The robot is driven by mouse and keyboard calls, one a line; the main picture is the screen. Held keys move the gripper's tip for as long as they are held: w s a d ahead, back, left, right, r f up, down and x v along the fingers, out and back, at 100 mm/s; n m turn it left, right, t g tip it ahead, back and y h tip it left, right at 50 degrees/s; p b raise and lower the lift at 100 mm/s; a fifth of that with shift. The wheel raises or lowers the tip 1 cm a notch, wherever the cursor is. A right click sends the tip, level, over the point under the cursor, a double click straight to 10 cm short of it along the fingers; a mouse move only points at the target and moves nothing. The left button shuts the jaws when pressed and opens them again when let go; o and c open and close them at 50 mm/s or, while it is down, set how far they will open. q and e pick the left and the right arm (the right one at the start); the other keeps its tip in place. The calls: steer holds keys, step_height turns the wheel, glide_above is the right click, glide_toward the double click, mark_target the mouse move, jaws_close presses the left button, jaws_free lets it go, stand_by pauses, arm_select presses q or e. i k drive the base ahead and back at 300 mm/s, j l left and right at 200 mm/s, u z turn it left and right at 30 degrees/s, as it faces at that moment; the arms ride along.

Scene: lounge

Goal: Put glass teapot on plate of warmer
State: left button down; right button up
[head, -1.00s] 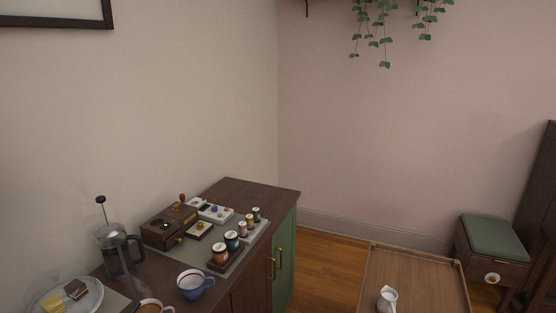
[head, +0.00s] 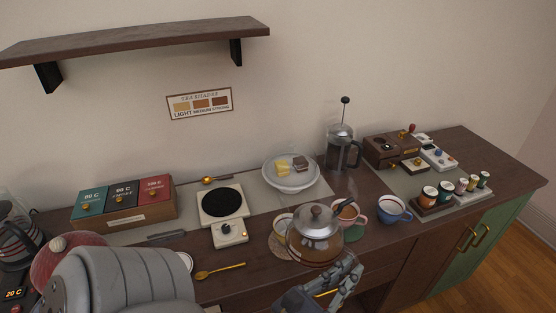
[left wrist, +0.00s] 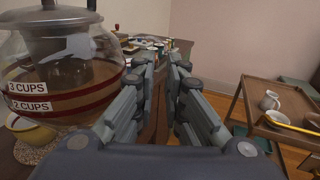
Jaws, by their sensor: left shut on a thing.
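The glass teapot (head: 315,250) holds brown liquid and has a metal lid. It stands out in front of the cups near the counter's front edge. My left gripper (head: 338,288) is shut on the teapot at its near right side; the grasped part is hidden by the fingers. In the left wrist view the teapot (left wrist: 60,75) is close on the left of my fingers (left wrist: 165,65), with its cup marks showing. The white warmer (head: 231,234) has a knob in front and a bare round black plate (head: 222,202), left of the teapot. My right gripper is out of view.
Cups (head: 345,214) crowd beside and behind the teapot, with a round mat (head: 280,247) by it. A golden spoon (head: 220,271) lies before the warmer. Tea boxes (head: 124,205) stand left, a glass-covered plate (head: 291,183) and French press (head: 342,155) behind.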

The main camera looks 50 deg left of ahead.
mark_target(220, 200)
steer(key=i+j, duration=0.15)
steer(key=i, duration=0.2)
steer(key=i+j+u, duration=0.1)
steer(key=i, duration=0.25)
steer(key=j+u, duration=0.1)
steer(key=u, duration=1)
